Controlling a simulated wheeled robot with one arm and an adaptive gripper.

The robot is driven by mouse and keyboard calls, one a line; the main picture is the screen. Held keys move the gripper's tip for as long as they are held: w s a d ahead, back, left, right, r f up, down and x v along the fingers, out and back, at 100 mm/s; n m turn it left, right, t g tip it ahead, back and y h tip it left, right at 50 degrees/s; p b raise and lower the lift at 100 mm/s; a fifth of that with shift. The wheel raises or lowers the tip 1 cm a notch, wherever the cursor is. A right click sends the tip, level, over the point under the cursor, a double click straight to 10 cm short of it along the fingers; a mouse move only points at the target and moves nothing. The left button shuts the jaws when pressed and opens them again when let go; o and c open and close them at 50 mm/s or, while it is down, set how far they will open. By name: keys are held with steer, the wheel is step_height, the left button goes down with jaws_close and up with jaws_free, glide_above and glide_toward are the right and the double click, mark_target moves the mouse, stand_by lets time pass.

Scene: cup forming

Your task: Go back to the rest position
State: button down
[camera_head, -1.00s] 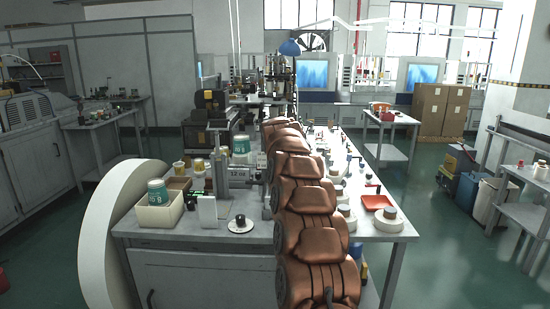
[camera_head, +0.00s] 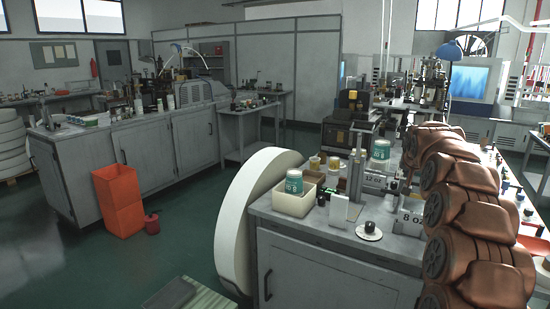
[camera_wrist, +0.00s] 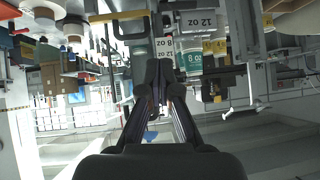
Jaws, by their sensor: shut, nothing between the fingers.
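My gripper (camera_wrist: 160,80) is shut and empty in the wrist view, its two dark fingers together. That view is upside down, with the worktable's things hanging from the top. In the head view my copper arm reaches over the worktable (camera_head: 345,259) at the right, and the gripper is hidden beyond it. A green and white cup (camera_head: 294,182) stands in a cream bin (camera_head: 293,203) on the table's near left corner. Another such cup (camera_head: 380,150) stands farther back.
A large white disc (camera_head: 242,225) leans against the table's left side. Green floor between is clear, except a low striped stack (camera_head: 190,294) at the front.

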steer(key=s+a+f+n+g+y, duration=0.2)
steer(key=s+a+f, duration=0.1)
steer(key=s+a, duration=0.75)
steer(key=s+a+f+n+g+y, duration=0.1)
steer(key=s+a+f+n+g, duration=0.15)
steer(key=s+a, duration=0.8)
steer(key=s+a+f+g, duration=0.1)
steer(key=s+f+g, duration=0.1)
steer(key=s, duration=1.1)
steer(key=s+a+f+n+g, duration=0.1)
steer(key=s+f, duration=0.4)
steer(key=s, duration=0.8)
steer(key=s+a+f+g+y, duration=0.1)
steer(key=s+a+f+g, duration=0.2)
steer(key=s, duration=0.9)
steer(key=shift+s+f, duration=0.4)
steer(key=shift+f, duration=0.05)
steer(key=shift+a+n+g, duration=0.1)
steer(key=shift+n+g, duration=0.15)
